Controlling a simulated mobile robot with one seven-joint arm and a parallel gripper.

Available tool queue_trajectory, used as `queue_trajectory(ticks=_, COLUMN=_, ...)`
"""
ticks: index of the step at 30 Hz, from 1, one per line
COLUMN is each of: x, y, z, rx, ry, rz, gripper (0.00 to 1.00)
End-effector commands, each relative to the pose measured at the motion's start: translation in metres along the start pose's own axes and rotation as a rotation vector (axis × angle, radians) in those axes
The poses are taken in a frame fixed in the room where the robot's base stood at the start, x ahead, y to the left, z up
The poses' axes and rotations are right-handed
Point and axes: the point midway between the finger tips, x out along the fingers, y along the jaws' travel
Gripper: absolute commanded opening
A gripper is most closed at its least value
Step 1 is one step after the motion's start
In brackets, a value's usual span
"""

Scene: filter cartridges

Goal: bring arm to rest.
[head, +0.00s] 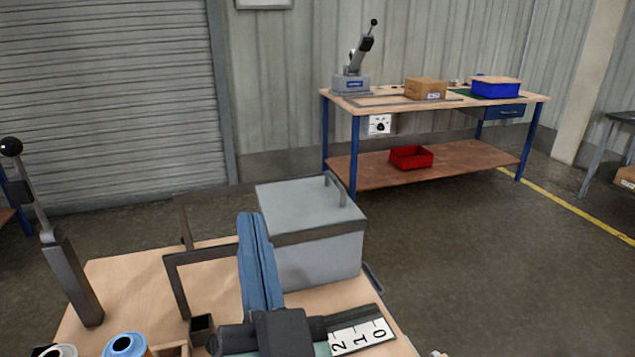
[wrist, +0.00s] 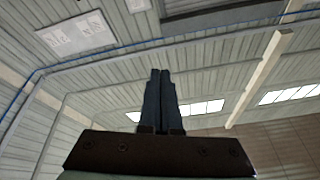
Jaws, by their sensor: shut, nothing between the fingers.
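My gripper (head: 257,228) shows in the head view at the lower middle, over the near wooden table (head: 115,285). Its two blue fingers lie side by side, shut, with nothing between them. In the wrist view my gripper (wrist: 160,75) points up toward the roof and windows of the hall, with no object near the fingertips. In the head view the fingers overlap the left edge of a grey lidded box (head: 320,255); I cannot tell the gap in depth.
A dark metal frame (head: 175,285) and a black-knobbed lever (head: 70,270) stand left of my gripper. A blue-topped cartridge (head: 127,345) is at the bottom left. A far workbench (head: 450,101) holds a lever press (head: 352,80), a cardboard box (head: 425,89) and a blue bin (head: 495,88). Open floor lies between.

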Motion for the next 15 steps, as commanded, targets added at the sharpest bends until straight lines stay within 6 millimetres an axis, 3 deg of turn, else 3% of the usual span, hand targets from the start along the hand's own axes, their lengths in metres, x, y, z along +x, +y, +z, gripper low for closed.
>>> queue_trajectory(ticks=1, x=0.012, y=-0.005, z=-0.033, rx=-0.069, ry=0.068, rz=0.0, gripper=0.0)
queue_trajectory(ticks=6, x=0.029, y=-0.015, z=-0.118, rx=-0.262, ry=0.24, rz=0.043, gripper=0.0)
queue_trajectory(ticks=15, x=0.02, y=-0.034, z=-0.235, rx=-0.475, ry=0.485, rz=0.153, gripper=0.0)
